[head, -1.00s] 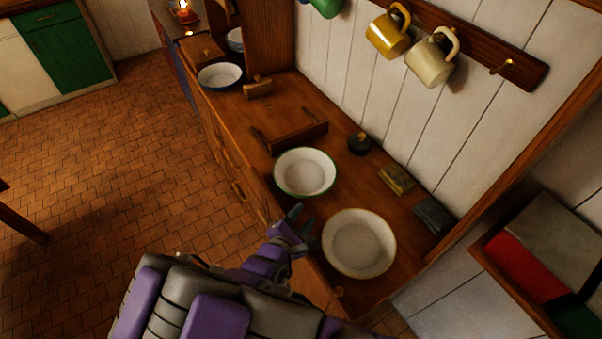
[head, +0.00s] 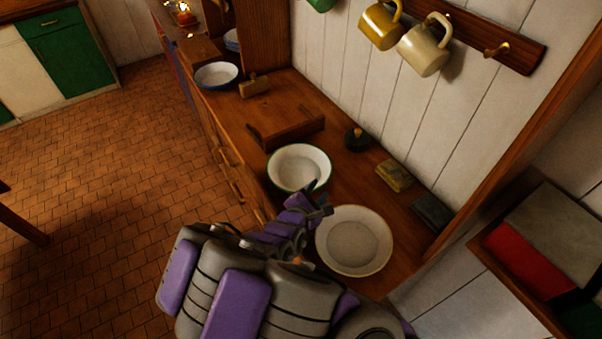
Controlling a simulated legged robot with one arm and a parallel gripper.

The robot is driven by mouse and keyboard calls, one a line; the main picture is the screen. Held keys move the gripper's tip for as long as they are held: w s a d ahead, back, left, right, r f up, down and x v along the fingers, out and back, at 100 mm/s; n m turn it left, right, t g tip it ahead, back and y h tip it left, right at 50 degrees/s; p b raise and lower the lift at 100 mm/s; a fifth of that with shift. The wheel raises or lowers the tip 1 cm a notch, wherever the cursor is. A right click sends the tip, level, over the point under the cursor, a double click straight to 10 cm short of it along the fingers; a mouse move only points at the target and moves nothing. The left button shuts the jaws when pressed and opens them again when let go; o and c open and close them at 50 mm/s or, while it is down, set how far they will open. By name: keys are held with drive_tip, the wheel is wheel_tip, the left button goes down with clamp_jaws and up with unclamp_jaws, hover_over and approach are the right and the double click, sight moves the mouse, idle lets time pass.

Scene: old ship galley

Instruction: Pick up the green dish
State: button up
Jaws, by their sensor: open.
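The green dish (head: 298,163) is a white enamel dish with a green rim. It lies upright on the wooden counter, in the middle of the head view. My gripper (head: 318,196) is open and empty at the dish's near right edge. A fingertip overlaps the rim in the picture, and I cannot tell whether it touches. The gripper hides a small part of the dish's near side.
A cream-rimmed dish (head: 353,241) lies just right of my gripper. A wooden rack (head: 287,131), a dark round object (head: 357,139) and two blocks (head: 395,175) stand behind. A blue-rimmed dish (head: 216,76) is farther left. Mugs (head: 425,45) hang on the wall.

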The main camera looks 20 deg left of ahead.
sight(322, 183)
drive_tip(key=w+b, duration=0.1)
drive_tip(key=w, duration=0.1)
drive_tip(key=w+f, duration=0.1)
drive_tip(key=shift+w+a+f+b, duration=0.2)
drive_tip(key=shift+w+b, duration=0.15)
drive_tip(key=shift+b, duration=0.05)
drive_tip(key=shift+w+d, duration=0.25)
drive_tip(key=shift+w, duration=0.1)
drive_tip(key=shift+d+r, duration=0.1)
drive_tip(key=shift+d, duration=0.15)
drive_tip(key=shift+a, duration=0.25)
drive_tip(key=c, duration=0.6)
drive_tip(key=shift+c, duration=0.7)
clamp_jaws()
drive_tip(key=shift+d, duration=0.15)
